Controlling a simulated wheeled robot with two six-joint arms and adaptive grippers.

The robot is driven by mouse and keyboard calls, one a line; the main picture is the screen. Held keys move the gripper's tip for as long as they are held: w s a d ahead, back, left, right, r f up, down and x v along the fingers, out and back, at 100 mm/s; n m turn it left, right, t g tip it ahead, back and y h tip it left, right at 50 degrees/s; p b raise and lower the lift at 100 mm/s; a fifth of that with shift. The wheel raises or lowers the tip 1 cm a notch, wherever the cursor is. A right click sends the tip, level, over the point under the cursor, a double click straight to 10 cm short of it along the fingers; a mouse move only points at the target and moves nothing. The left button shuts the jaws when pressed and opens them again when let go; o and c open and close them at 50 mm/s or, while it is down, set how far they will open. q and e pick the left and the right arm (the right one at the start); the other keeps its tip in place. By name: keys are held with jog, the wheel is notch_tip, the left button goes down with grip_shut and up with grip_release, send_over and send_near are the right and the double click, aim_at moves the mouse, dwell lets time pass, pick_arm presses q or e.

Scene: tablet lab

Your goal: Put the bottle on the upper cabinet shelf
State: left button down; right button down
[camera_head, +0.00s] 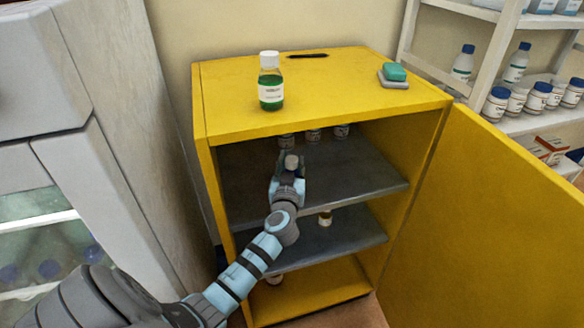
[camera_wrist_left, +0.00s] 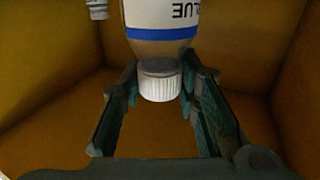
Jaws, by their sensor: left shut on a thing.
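My left gripper (camera_head: 290,170) is inside the yellow cabinet, over the grey upper shelf (camera_head: 365,183). It is shut on a bottle whose cap (camera_head: 291,160) shows as a pale round top in the head view. In the left wrist view the bottle (camera_wrist_left: 162,22) has a white label, a blue band and a brownish shoulder. Its ribbed white cap lies between the fingers of the left gripper (camera_wrist_left: 160,88). The gripper hides most of the bottle in the head view, and I cannot tell whether its base touches the shelf. My right gripper is not in view.
Several small bottles (camera_head: 313,135) stand at the back of the upper shelf. One bottle (camera_head: 325,219) is on the lower shelf (camera_head: 350,240). The open yellow door (camera_head: 490,220) fills the right. A green bottle (camera_head: 270,90) and a sponge (camera_head: 395,72) are on the cabinet top.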

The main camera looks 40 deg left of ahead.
pick_arm(q)
jog(key=c, duration=1.2)
grip_release()
jog(key=shift+s, duration=0.1)
jog(key=v, duration=1.2)
jog(key=s+d+f+m+g+h, duration=0.2)
jog(key=f+h, duration=0.1)
jog(key=f, duration=0.7)
jog(key=s+d+f+m+g+h, duration=0.1)
jog(key=s+d+f+m+h, duration=0.15)
jog(key=f, duration=0.65)
jog(key=s+d+f+m+g+h, duration=0.2)
jog(key=s+d+f, duration=0.1)
jog(key=f, duration=0.7)
jog(key=s+f+g, duration=0.3)
jog(key=s+f, duration=0.3)
jog(key=s, duration=0.4)
jog(key=s+f+g+h, duration=0.1)
jog(key=s+f+g, duration=0.2)
jog(key=s+f, duration=0.4)
jog(key=s+f+g, duration=0.2)
jog(key=s+f, duration=0.4)
jog(key=s, duration=0.9)
jog(key=shift+s+d+f+g+h+p, duration=0.1)
jog(key=shift+d+f+g+h+p, duration=0.2)
jog(key=shift+g, duration=0.1)
